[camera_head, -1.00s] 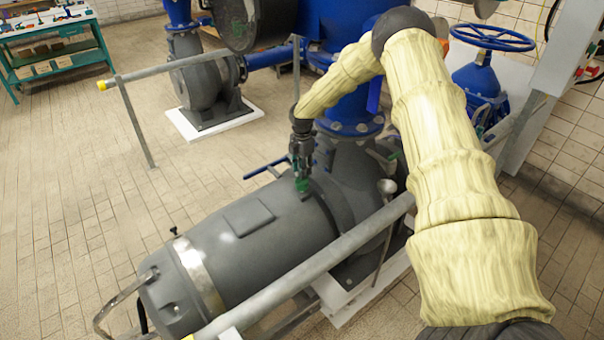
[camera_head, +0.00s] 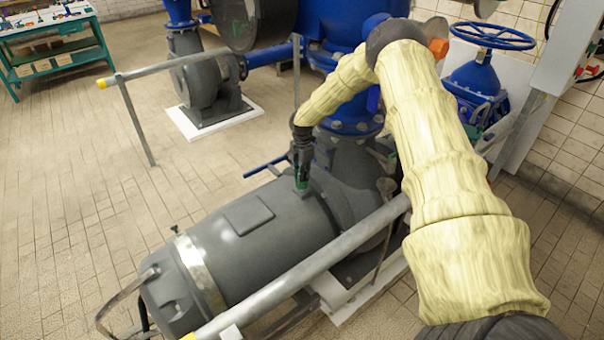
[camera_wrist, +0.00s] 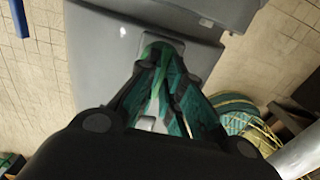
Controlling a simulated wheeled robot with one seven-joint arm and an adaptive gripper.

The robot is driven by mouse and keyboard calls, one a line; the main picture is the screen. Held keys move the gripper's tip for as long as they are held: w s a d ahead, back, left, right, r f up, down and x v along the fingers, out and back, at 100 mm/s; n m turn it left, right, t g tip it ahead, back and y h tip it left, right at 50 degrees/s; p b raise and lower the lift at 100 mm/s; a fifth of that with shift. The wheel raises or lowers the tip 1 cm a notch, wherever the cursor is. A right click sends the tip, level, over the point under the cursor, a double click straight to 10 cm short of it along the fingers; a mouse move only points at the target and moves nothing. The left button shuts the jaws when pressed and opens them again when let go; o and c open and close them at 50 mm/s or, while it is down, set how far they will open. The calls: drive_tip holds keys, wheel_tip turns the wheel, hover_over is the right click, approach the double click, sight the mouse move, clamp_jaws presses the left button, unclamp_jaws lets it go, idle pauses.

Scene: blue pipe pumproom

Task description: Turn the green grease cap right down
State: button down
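The green grease cap (camera_head: 302,184) sits on top of the dark grey motor housing (camera_head: 265,225), beside the blue pump pipework. My gripper (camera_head: 302,177) points down at it from above, with its fingertips around the cap. In the wrist view the fingers of my gripper (camera_wrist: 163,66) converge on the bright green cap (camera_wrist: 157,48), one on each side, and appear closed on it. Teal finger pads show between the fingers. The fingers hide most of the cap, so its height above the housing cannot be told.
A grey handrail (camera_head: 300,268) runs diagonally in front of the motor, below my arm. A blue bar (camera_head: 265,166) sticks out behind the cap. A blue handwheel valve (camera_head: 492,37) stands at the right. Open tiled floor lies to the left.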

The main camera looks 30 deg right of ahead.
idle(0.3)
drive_tip(key=m+b, duration=0.1)
drive_tip(key=m, duration=0.4)
drive_tip(key=shift+m, duration=0.3)
drive_tip(key=m+b, duration=0.1)
drive_tip(key=m, duration=0.5)
drive_tip(key=m+b, duration=0.1)
drive_tip(key=m, duration=0.4)
drive_tip(key=shift+m, duration=0.4)
drive_tip(key=shift+w+r+m, duration=0.1)
drive_tip(key=shift+m, duration=2.1)
drive_tip(key=c, duration=1.6)
unclamp_jaws()
drive_tip(key=shift+o, duration=0.2)
